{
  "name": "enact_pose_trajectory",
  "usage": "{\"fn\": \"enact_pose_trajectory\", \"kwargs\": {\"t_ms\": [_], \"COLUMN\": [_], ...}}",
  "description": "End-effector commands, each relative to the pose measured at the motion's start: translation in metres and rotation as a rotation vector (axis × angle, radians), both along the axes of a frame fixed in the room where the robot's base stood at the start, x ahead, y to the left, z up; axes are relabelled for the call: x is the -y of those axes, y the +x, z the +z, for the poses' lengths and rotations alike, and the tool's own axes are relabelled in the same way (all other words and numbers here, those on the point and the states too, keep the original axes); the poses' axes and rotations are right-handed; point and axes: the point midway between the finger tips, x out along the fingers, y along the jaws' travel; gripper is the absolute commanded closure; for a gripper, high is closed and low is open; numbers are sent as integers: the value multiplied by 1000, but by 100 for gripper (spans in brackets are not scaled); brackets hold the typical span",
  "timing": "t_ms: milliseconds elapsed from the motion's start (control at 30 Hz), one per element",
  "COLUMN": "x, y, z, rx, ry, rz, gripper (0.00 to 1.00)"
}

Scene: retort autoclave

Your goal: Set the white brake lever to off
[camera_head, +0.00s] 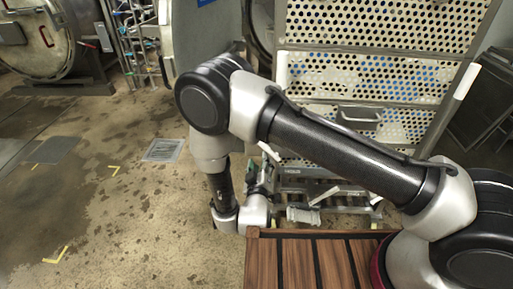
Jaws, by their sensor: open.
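A thin white bar (325,196) that looks like the brake lever shows in the camera_head view, low on the trolley frame (345,187), tilted up to the right. A second short white piece (269,152) sits further left, by the basket's lower left corner. I cannot tell for sure which one is the brake lever. My gripper (264,176) is beyond my wrist, to the left of the tilted white bar. It looks open and empty, apart from the bar. Its fingertips are small and hard to make out against the trolley.
A perforated metal basket stack (375,75) with a handle (359,114) stands on the trolley. A slatted wooden top (300,262) lies in front. A round autoclave door (30,45) is at upper left. The wet floor (110,215) on the left is clear, with a drain grate (163,150).

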Motion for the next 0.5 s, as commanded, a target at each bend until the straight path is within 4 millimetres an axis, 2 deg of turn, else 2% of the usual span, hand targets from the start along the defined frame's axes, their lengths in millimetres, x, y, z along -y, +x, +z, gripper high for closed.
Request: {"fn": "enact_pose_trajectory", "kwargs": {"t_ms": [33, 133, 267, 500], "x": [2, 1, 2, 4], "y": [0, 3, 16, 57], "z": [11, 23, 24, 24], "rx": [44, 96, 96, 96], "ry": [-18, -46, -59, -57], "rz": [-4, -1, -1, 0], "gripper": [57, 57, 57, 57]}}
